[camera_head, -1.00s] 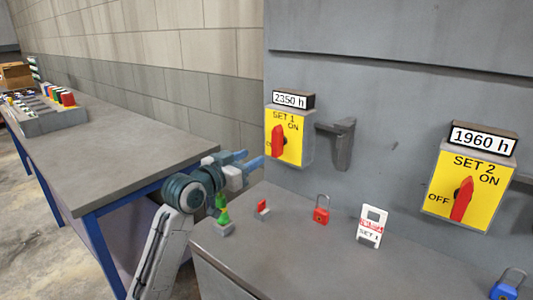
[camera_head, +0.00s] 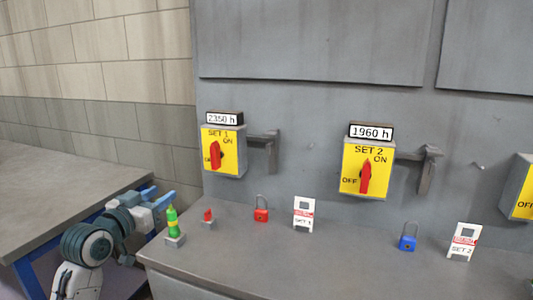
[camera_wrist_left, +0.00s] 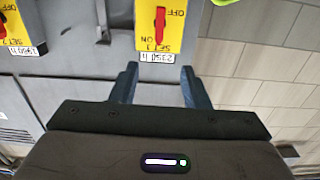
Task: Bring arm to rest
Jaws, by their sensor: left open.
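My left gripper (camera_head: 157,197) is at the lower left in the head view, beside the green bottle-like item at the cabinet's left end. Its blue fingers are apart and nothing shows between them. In the left wrist view the open fingers (camera_wrist_left: 160,86) point towards the yellow SET 1 switch box (camera_wrist_left: 160,25), which appears upside down. In the head view the SET 1 box (camera_head: 222,150) is on the grey wall panel, up and to the right of the gripper. My right gripper is in neither view.
On the grey cabinet top (camera_head: 330,250) stand a green item (camera_head: 172,222), a small red-topped block (camera_head: 208,218), a red padlock (camera_head: 261,212), a SET 1 tag (camera_head: 304,214), a blue padlock (camera_head: 408,238) and a SET 2 tag (camera_head: 463,242). A workbench (camera_head: 60,190) is at left.

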